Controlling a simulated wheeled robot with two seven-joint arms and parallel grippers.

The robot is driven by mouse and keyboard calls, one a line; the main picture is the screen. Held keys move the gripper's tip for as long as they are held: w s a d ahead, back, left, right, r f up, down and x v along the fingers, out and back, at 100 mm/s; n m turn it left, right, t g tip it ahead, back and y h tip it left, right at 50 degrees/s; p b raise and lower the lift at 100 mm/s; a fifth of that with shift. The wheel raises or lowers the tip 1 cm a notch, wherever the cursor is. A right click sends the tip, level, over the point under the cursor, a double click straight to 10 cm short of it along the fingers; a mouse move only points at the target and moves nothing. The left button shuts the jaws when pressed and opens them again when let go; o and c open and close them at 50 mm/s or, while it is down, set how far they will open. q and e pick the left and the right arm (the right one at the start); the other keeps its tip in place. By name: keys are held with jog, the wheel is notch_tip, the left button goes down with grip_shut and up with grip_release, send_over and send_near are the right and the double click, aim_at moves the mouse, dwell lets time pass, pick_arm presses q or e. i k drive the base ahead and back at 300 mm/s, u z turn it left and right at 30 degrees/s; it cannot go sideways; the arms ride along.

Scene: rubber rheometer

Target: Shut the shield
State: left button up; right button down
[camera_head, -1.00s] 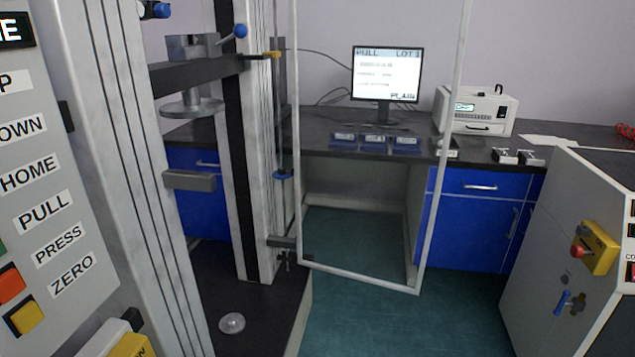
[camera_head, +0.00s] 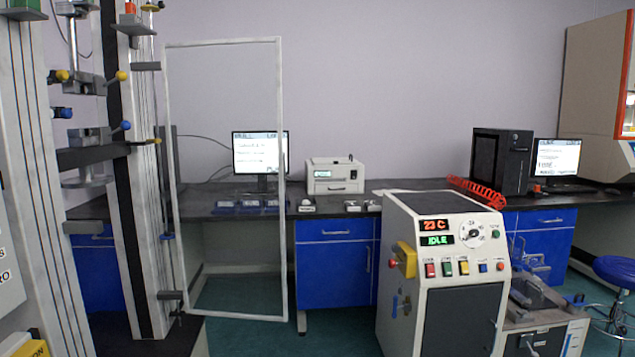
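The shield is a tall clear panel in a pale frame (camera_head: 283,180), hinged on the right column of the test frame (camera_head: 140,200) at the left. It stands swung open, out to the right of the column, with the bench seen through it. A grey bracket (camera_head: 170,295) sits at its lower hinge side. The grey crosshead (camera_head: 92,157) and the round platen below it are uncovered inside the test frame. Neither of my grippers shows in the view.
A white control cabinet (camera_head: 455,225) reading 23 C and IDLE stands right of the shield. The black bench (camera_head: 340,200) with a monitor (camera_head: 256,152) and a white instrument (camera_head: 335,176) runs behind. Green floor (camera_head: 240,332) is clear between shield and cabinet.

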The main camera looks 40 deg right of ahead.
aim_at(164, 46)
jog(key=z, duration=1)
jog(key=i, duration=1.55)
jog(key=u, duration=0.35)
